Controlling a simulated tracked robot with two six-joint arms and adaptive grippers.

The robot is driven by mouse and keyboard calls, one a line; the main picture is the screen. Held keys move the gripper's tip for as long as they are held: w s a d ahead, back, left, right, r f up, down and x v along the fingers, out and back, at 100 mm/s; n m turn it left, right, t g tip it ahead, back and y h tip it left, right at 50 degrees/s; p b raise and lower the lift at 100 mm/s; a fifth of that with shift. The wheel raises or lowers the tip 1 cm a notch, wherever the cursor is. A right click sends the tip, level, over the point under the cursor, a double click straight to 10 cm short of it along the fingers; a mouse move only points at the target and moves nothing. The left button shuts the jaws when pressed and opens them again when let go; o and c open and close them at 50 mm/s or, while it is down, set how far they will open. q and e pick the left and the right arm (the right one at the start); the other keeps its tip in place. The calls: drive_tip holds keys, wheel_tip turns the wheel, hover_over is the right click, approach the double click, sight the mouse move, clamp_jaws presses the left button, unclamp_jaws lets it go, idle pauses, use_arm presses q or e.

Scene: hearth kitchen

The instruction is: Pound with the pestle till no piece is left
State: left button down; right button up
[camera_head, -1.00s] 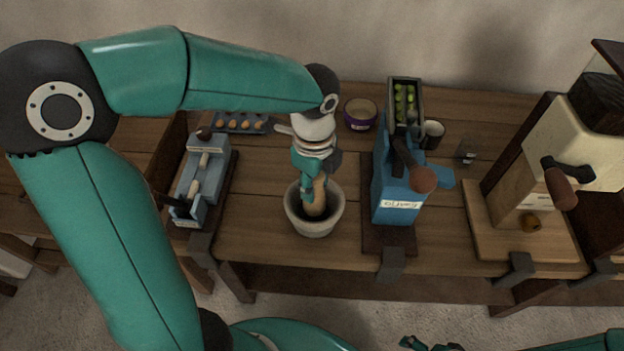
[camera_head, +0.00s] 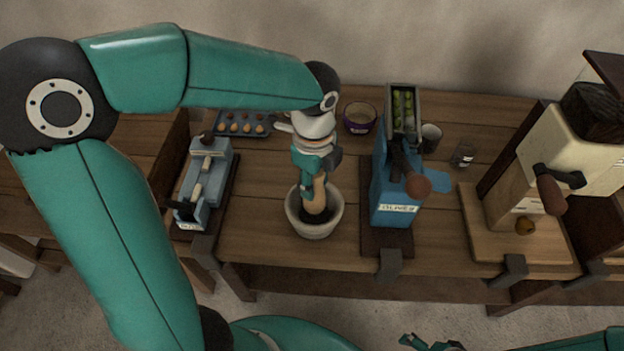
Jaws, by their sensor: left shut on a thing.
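A pale stone mortar (camera_head: 314,229) stands on the wooden bench near its front edge. A wooden pestle (camera_head: 317,200) stands nearly upright with its lower end inside the mortar. My left gripper (camera_head: 313,178) is shut on the upper part of the pestle, above the mortar's rim. The mortar's inside looks dark; the pestle and gripper partly hide it, and I cannot tell any pieces in it. Part of my right arm shows at the bottom right, with what looks like its gripper (camera_head: 425,343) cut by the lower edge; I cannot tell its opening.
A blue olive machine (camera_head: 393,190) stands close right of the mortar, a grey-blue press (camera_head: 205,182) to its left. Behind are an egg tray (camera_head: 228,128), a purple-banded bowl (camera_head: 360,118) and a dark cup (camera_head: 431,137). A small glass (camera_head: 464,154) and a cream grinder (camera_head: 555,147) stand farther right.

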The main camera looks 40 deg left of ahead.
idle(0.6)
use_arm(q)
drive_tip(key=shift+f+b, duration=1.9)
drive_tip(key=shift+f, duration=0.4)
drive_tip(key=shift+r+p, duration=2.1)
drive_tip(key=shift+r, duration=0.25)
drive_tip(key=shift+r, duration=0.1)
wheel_tip(320, 180, up, 7)
drive_tip(key=p, duration=0.6)
drive_tip(key=shift+f, duration=0.2)
